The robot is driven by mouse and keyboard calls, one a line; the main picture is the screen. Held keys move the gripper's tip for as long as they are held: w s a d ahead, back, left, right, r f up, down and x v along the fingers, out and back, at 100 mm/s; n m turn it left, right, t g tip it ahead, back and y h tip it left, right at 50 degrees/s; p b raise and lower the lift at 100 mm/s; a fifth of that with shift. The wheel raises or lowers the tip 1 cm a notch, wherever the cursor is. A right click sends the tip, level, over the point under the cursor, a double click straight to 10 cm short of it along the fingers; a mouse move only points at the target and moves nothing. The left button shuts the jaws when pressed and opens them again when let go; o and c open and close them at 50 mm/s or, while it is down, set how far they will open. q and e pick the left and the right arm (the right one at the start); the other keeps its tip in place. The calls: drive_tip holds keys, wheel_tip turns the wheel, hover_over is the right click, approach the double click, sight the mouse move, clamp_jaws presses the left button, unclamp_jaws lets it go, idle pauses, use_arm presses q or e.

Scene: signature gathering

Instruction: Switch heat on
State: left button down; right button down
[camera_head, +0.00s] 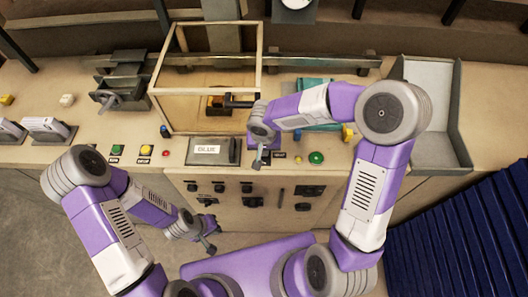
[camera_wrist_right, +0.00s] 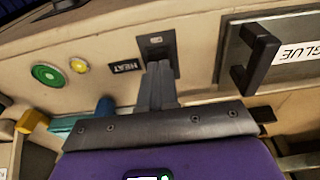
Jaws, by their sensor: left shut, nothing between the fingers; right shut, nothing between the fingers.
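The HEAT label (camera_wrist_right: 125,67) shows in the right wrist view, just left of a dark switch plate (camera_wrist_right: 157,38) on the panel. My right gripper (camera_wrist_right: 159,68) is shut and empty, its fingertips over the lower part of that plate. I cannot tell whether they touch the switch, and they hide part of it. In the head view the right gripper (camera_head: 258,164) is at the front of the bench, pointing down beside the dark label (camera_head: 279,155). My left gripper (camera_head: 208,245) is shut and empty, low in front of the cabinet.
A green button (camera_wrist_right: 47,75) and a yellow light (camera_wrist_right: 79,65) lie left of the label. A grey GLUE lid (camera_wrist_right: 287,62) with a black handle (camera_wrist_right: 259,57) is to its right. A glass-sided frame (camera_head: 158,75) stands behind, and a grey tray (camera_head: 462,118) at right.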

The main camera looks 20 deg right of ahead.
drive_tip(key=shift+f+b, duration=0.85)
drive_tip(key=shift+b, duration=0.15)
idle(0.9)
drive_tip(key=shift+r+p, duration=2.05)
drive_tip(key=shift+r, duration=1.5)
drive_tip(key=shift+s, duration=0.1)
